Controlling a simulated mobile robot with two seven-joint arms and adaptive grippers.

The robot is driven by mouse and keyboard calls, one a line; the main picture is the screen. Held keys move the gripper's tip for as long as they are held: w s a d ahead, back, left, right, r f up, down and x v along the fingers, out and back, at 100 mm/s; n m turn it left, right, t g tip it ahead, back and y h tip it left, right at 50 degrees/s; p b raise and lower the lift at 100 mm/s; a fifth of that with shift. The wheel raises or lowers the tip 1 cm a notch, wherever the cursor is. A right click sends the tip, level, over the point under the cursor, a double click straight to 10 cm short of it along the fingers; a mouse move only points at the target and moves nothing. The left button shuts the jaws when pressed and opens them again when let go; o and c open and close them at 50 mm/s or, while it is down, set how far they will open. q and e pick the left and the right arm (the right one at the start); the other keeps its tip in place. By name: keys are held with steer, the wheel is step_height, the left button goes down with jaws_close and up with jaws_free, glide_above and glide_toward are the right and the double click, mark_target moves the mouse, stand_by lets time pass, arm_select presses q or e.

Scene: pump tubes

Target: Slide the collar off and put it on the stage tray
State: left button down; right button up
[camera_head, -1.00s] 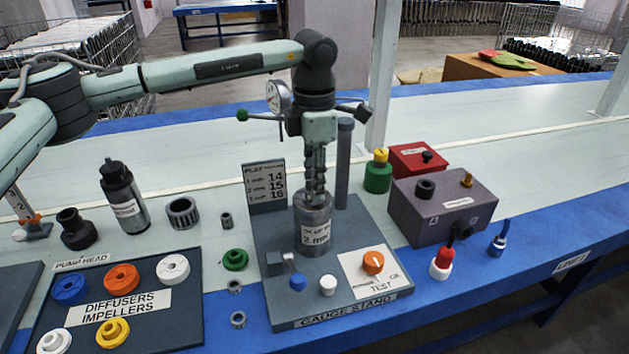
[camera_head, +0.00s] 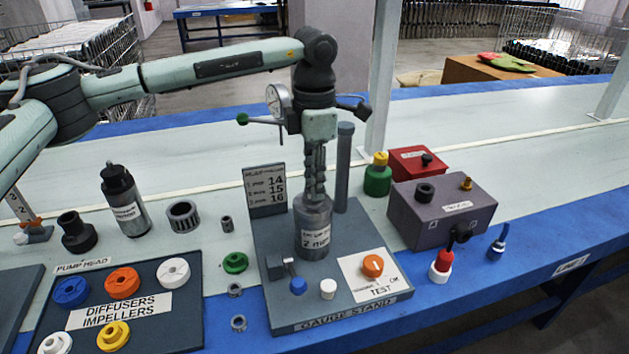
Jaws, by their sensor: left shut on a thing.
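My left gripper (camera_head: 316,192) points straight down over the gauge stand (camera_head: 338,321). Its fingers are shut at the top of an upright grey cylinder (camera_head: 313,228) with a white label reading "2 mm". I cannot tell whether this cylinder is the collar itself or carries it; the fingers hide its top. It stands on the stand's dark base, with no gap visible beneath. A tray (camera_head: 185,330) labelled "diffusers impellers" lies to the left, holding coloured rings; no tray shows a readable "stage" label. My right gripper is not in view.
A grey post (camera_head: 343,165) rises close behind the gripper. A dial gauge (camera_head: 278,102) shows beside the wrist. A purple-grey box (camera_head: 442,208) and a green-yellow piece (camera_head: 378,174) stand to the right. The rear bench is clear.

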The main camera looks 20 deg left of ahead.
arm_select(q)
steer(key=shift+r, duration=0.1)
steer(key=shift+r+p, duration=0.35)
steer(key=shift+r, duration=1.85)
